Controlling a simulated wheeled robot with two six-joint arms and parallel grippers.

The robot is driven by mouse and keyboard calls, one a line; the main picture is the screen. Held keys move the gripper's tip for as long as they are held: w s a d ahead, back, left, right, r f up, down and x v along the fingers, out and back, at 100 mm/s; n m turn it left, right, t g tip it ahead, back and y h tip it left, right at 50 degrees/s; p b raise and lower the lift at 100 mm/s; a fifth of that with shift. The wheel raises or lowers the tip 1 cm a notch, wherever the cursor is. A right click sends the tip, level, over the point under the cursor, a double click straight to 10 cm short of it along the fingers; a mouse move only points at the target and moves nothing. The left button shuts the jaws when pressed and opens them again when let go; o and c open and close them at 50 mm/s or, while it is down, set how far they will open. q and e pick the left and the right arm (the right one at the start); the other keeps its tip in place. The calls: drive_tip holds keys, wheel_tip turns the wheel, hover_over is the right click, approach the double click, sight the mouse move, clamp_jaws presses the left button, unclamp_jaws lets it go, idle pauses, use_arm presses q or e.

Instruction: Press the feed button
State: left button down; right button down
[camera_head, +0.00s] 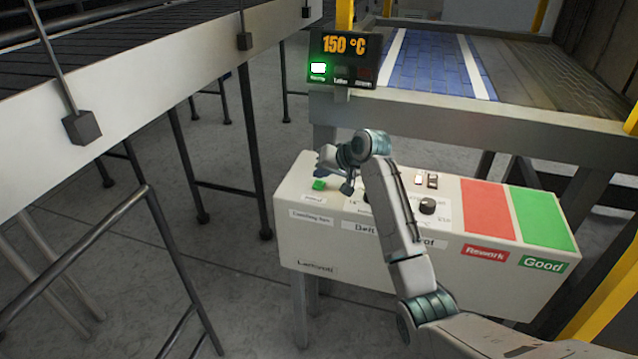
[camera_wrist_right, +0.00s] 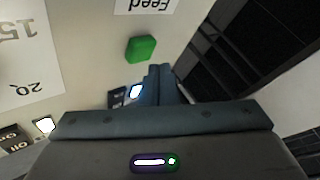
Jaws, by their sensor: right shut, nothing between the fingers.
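The green feed button (camera_head: 320,184) sits near the left end of the top of a white control box (camera_head: 300,235). In the right wrist view the feed button (camera_wrist_right: 141,49) is a raised green block beside an upside-down label (camera_wrist_right: 147,5) reading "Feed". My right gripper (camera_head: 347,189) is over the box top, just right of the button in the head view. In the right wrist view its fingers (camera_wrist_right: 160,69) are together and empty, with the tips apart from the button in the picture. The height of the tips above the box is hard to tell. My left gripper is not in view.
Black knobs (camera_head: 427,206) and rocker switches (camera_head: 432,181) stand on the box. A red Rework pad (camera_head: 487,210) and a green Good pad (camera_head: 541,218) cover its right end. A display (camera_head: 343,58) reading 150 °C and a blue conveyor (camera_head: 432,66) are behind.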

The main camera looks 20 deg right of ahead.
drive_tip(key=shift+f, duration=0.1)
idle(0.7)
drive_tip(key=shift+f+p, duration=0.3)
drive_tip(key=shift+p, duration=0.1)
